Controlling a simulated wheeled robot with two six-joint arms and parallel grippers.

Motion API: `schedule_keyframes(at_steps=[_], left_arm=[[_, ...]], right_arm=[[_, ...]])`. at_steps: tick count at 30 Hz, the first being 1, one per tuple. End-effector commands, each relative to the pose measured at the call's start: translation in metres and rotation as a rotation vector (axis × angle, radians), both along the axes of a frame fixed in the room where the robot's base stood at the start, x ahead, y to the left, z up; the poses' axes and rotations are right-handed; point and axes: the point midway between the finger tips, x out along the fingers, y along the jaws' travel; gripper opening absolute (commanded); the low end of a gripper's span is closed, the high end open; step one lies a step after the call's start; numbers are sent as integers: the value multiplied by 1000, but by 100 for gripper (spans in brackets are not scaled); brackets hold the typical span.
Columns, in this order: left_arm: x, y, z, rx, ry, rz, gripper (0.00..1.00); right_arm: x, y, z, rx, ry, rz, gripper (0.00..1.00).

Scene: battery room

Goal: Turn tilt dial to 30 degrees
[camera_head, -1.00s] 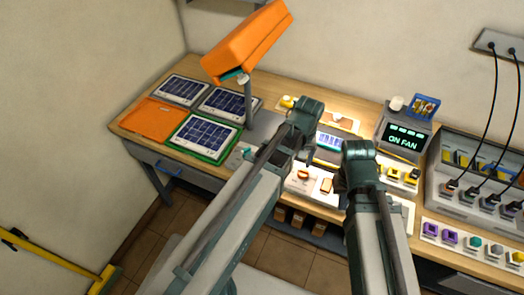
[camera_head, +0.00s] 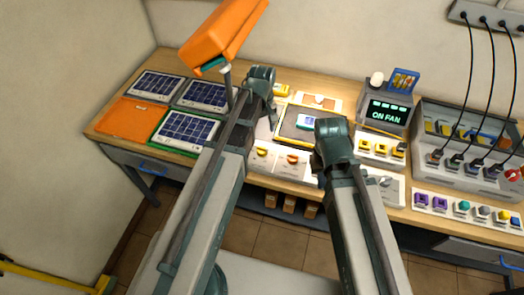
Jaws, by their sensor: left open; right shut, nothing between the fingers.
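A white control panel on the bench front bears a yellow knob (camera_head: 262,152) and an orange knob (camera_head: 292,158). No label or degree scale is readable, so I cannot tell which one is the tilt dial. My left gripper (camera_head: 271,112) is open over the bench, behind and above the yellow knob, and appears apart from it. My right gripper (camera_head: 318,168) is shut and empty, to the right of the orange knob. The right arm hides part of the bench there. An orange lamp head (camera_head: 222,35) stands on a post at the left.
Several solar panels (camera_head: 187,130) and an orange plate (camera_head: 133,116) lie at the left. A box reading "ON FAN" (camera_head: 388,114) stands behind yellow switches (camera_head: 381,148). A grey rack (camera_head: 465,140) with black cables is at the right. A lever plate (camera_head: 390,187) lies near the front edge.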

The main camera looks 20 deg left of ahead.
Motion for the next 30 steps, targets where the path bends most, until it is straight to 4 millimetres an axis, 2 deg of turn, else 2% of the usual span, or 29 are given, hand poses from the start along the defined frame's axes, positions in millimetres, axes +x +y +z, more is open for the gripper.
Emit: schedule_keyframes(at_steps=[1,18,23,30], left_arm=[[0,0,-15,0,0,0,81],[0,0,-94,0,0,-1,81],[0,0,-104,0,0,-1,81],[0,0,-104,0,0,-1,81]], right_arm=[[0,0,-15,0,0,0,0],[0,0,-94,0,0,-3,0],[0,0,-104,0,0,-3,0],[0,0,-104,0,0,-3,0]])
